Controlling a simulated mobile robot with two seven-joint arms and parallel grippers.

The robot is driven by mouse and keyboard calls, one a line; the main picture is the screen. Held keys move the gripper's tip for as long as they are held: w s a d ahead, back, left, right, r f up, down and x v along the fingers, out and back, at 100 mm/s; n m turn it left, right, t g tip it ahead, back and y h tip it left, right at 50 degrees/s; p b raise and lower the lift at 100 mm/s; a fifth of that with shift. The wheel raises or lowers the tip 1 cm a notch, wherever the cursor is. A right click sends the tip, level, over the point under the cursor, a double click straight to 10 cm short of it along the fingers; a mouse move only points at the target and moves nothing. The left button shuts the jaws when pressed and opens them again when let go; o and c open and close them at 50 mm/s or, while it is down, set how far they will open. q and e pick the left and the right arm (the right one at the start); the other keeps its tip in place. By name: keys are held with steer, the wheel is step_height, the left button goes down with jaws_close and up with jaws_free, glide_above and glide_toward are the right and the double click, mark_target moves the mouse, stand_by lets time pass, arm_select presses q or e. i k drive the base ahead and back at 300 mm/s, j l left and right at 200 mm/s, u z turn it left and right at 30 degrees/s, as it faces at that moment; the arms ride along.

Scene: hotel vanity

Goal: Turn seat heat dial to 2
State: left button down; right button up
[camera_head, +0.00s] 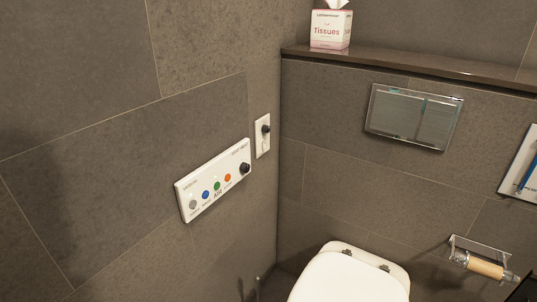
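A white control panel (213,190) is mounted at a tilt on the left wall. It carries a row of grey, blue, green and orange round buttons, and a black dial (244,168) at its right end under small lettering that is too blurred to read surely. The dial's setting and scale marks are too small to tell. Neither of my grippers can be made out in the head view, and nothing is seen touching the dial.
A white plate with a second black knob (265,129) is on the wall near the corner. A white toilet (350,278) stands below right. A flush plate (412,117), tissue box (330,29) on the ledge (420,67), and paper roll holder (482,262) are at the right.

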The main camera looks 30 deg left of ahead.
mark_target(244, 167)
steer(key=u, duration=1.25)
